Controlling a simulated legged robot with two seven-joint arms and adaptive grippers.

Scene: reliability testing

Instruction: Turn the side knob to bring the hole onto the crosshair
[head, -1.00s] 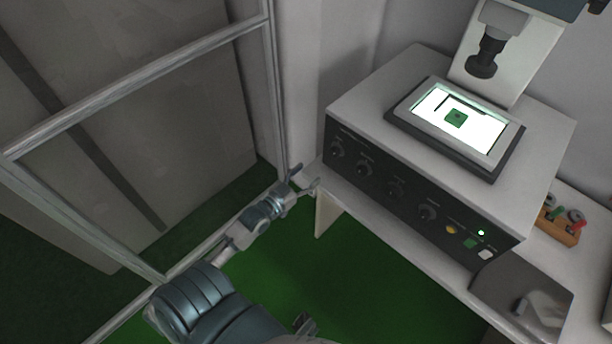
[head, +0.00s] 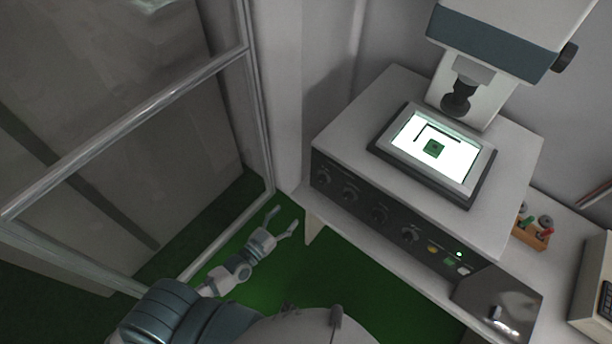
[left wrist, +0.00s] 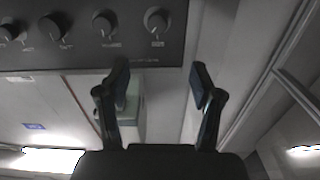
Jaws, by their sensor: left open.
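The machine (head: 410,110) has a bright screen (head: 470,160) on top. A green square (head: 434,148) with a small dark spot, perhaps the hole, shows on it beside dark right-angled lines (head: 440,128). I cannot make out a crosshair. A black knob (head: 566,57) sits on the right side of the upper head. Several dark knobs line the front panel, including the end one (head: 322,176), seen close in the left wrist view (left wrist: 157,19). My left gripper (head: 284,222) is open and empty, below and left of the panel, touching no knob. My right gripper is not in view.
A metal-framed panel (head: 130,108) stands at the left. A small rack (head: 530,236) with coloured pieces and a dark plate (head: 497,302) are at the right. A black lens tube (head: 458,97) hangs over the machine. Green floor (head: 330,270) is clear below.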

